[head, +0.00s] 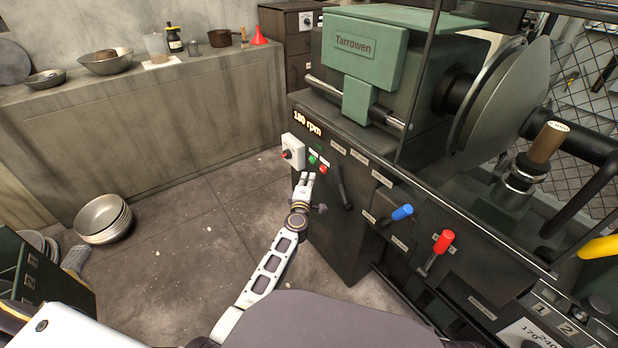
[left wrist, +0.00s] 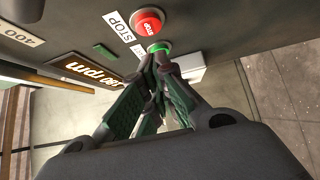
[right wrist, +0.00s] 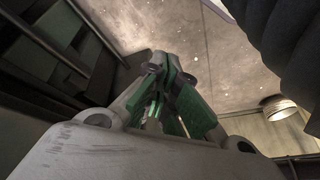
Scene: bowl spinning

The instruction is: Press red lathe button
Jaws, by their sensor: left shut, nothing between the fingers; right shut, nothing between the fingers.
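The red STOP button (head: 323,169) is on the dark front panel of the lathe (head: 345,225), next to a green button (head: 312,160). In the left wrist view the red button (left wrist: 149,21) shows clear beside my fingertips, and the green button (left wrist: 158,47) is right behind them. My left gripper (head: 307,176) is shut and empty, close in front of the panel just below the buttons. I cannot tell whether its tips touch the green button. My right gripper (right wrist: 165,60) is shut and empty, in its own wrist view, with floor beyond it.
The lit rpm display (head: 307,123) is above the buttons, and a white switch box (head: 292,150) with a red knob is left of them. Stacked bowls (head: 103,217) stand on the floor at left.

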